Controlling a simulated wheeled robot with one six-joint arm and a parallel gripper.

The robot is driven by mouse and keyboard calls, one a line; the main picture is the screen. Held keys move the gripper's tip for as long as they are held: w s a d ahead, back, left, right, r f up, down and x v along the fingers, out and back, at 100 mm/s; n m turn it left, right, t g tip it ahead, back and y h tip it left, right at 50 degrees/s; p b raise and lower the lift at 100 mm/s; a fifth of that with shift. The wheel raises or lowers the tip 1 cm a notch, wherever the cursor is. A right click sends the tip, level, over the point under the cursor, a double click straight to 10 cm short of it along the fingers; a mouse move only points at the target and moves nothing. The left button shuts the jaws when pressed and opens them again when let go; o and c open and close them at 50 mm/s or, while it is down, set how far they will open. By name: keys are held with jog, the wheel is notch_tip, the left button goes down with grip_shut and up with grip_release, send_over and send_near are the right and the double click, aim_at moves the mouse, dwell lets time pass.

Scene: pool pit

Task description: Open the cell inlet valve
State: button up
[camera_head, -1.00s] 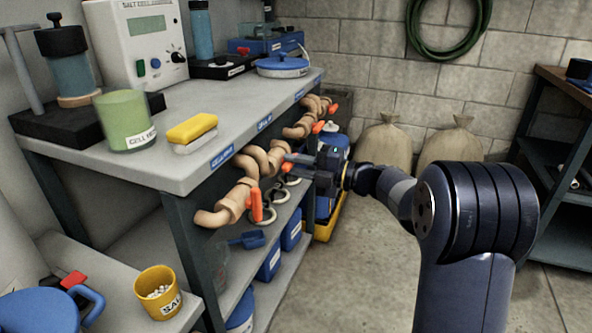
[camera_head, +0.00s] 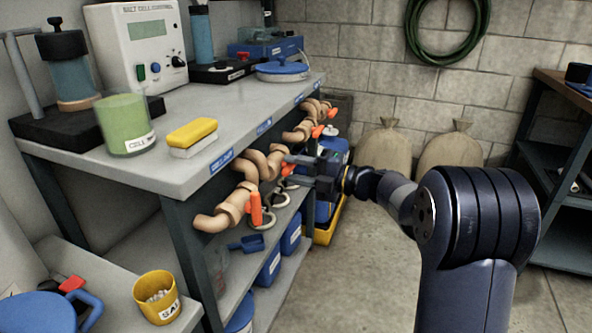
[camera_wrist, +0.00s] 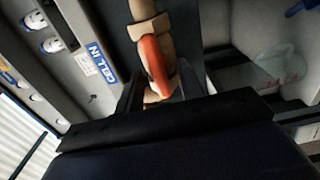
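Tan pipework with orange-red valve handles runs along the front of the grey bench. In the wrist view, an orange-red handle (camera_wrist: 154,60) on a tan pipe stands just ahead of my gripper (camera_wrist: 158,90), beside a blue label (camera_wrist: 102,62) reading "CELL IN". The two dark fingers are apart, one on each side of the handle's lower end; I cannot tell whether they touch it. In the head view, my gripper (camera_head: 300,170) is at the pipework, by a partly hidden orange-red handle (camera_head: 287,170). A nearer handle (camera_head: 255,208) hangs down to its left.
Further handles (camera_head: 317,131) sit farther along the bench (camera_head: 190,178). A green cup (camera_head: 125,124), a yellow sponge (camera_head: 191,132) and a control box (camera_head: 137,45) stand on the bench top. The floor to the right is free.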

jog(key=p+v, duration=0.2)
jog(key=v, duration=0.8)
jog(key=shift+d+p, duration=0.3)
jog(key=shift+d, duration=0.05)
jog(key=shift+s, duration=0.1)
jog(key=b+x, duration=0.2)
jog(key=x, duration=0.9)
jog(key=shift+b, duration=0.4)
jog(key=shift+d, duration=0.1)
